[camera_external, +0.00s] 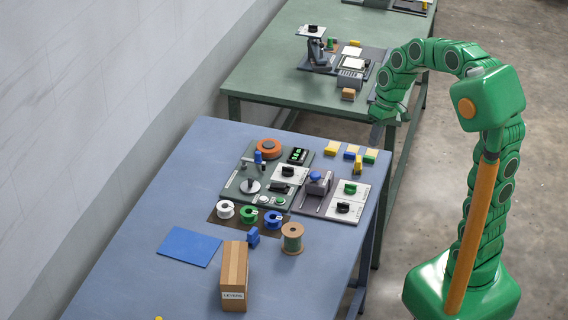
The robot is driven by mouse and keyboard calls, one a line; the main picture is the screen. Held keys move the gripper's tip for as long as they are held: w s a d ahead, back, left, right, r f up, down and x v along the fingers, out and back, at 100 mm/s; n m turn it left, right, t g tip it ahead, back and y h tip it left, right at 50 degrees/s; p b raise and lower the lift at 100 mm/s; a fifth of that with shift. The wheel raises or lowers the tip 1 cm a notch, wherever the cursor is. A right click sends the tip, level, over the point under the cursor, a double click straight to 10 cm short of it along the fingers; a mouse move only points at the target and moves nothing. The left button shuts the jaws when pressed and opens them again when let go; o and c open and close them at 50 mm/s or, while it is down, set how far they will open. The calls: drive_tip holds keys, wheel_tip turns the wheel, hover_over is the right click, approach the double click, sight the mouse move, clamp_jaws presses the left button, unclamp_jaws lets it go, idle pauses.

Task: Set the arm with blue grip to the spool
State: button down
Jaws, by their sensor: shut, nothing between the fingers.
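On the blue table, a green panel holds a small upright part with a blue grip (258,158), beside an orange disc (268,146). Its exact setting is too small to tell. A slider block with a blue knob (316,176) stands on the grey panel to the right.
A cardboard box (234,278), a blue sheet (189,247) and a small blue block (253,236) lie in front of the panels. A green table (262,82) with another device stands behind.

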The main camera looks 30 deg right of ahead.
drive_tip(key=w+a+f+n+y, duration=0.1)
drive_tip(key=w+a+f, duration=0.2)
drive_tip(key=w, duration=0.7)
drive_tip(key=w+a+f+n+t+y, duration=0.1)
drive_tip(key=w+a, duration=0.4)
drive_tip(key=w, duration=0.5)
drive_tip(key=w+a+f+t+y, duration=0.1)
drive_tip(key=w+a+f, duration=0.3)
drive_tip(key=w, duration=0.6)
drive_tip(key=shift+w+a+f+n+y, duration=0.3)
drive_tip(key=shift+n, duration=0.1)
drive_tip(key=x, duration=1)
drive_tip(key=shift+a+f, duration=0.15)
drive_tip(key=shift+s+a+r, duration=0.1)
drive_tip(key=shift+s+a, duration=0.2)
drive_tip(key=shift+a, duration=0.2)
drive_tip(key=shift+s+a+r, duration=0.1)
drive_tip(key=shift+s+a, duration=0.15)
drive_tip(key=shift+a, duration=0.2)
drive_tip(key=shift+s+a, duration=0.3)
drive_tip(key=shift+a, duration=0.4)
